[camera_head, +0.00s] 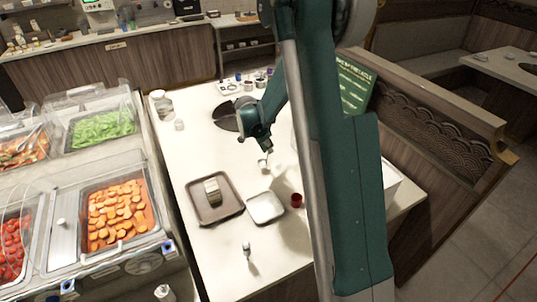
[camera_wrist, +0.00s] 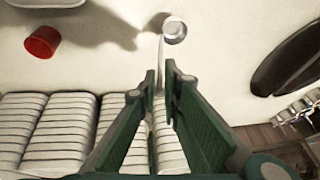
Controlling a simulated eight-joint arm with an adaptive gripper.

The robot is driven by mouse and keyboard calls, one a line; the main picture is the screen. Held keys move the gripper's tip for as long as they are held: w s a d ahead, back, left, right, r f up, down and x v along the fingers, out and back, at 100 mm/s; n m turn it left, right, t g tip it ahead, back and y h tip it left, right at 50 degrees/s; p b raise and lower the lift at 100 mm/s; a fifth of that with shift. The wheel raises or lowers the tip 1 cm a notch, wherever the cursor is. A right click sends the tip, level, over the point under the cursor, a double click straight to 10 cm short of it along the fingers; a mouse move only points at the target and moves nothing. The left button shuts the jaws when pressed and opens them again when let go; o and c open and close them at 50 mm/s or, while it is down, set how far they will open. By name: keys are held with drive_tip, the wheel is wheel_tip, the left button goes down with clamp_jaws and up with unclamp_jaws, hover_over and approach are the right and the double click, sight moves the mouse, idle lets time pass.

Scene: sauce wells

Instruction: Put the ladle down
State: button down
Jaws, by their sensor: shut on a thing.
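My gripper (camera_head: 266,149) hangs low over the white counter, beyond the trays in the head view. In the wrist view my gripper's fingers (camera_wrist: 164,72) are closed around the thin handle of the ladle (camera_wrist: 174,31). The ladle's small round bowl is past the fingertips, with the pale counter behind it. In the head view the ladle (camera_head: 264,165) is a small pale shape under the gripper. Whether the bowl touches the counter I cannot tell.
A brown tray (camera_head: 232,208) with a striped block, a white tray (camera_head: 265,207) and a red cup (camera_head: 297,200) stand nearer. The red cup also shows in the wrist view (camera_wrist: 42,42), above striped white blocks (camera_wrist: 45,125). A dark round well (camera_head: 222,117) lies behind.

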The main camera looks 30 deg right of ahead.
drive_tip(key=shift+f, duration=1.85)
drive_tip(key=c, duration=2.5)
unclamp_jaws()
drive_tip(key=shift+r, duration=0.25)
drive_tip(key=shift+v, duration=5.9)
drive_tip(key=shift+a, duration=0.15)
drive_tip(key=shift+s+r, duration=0.1)
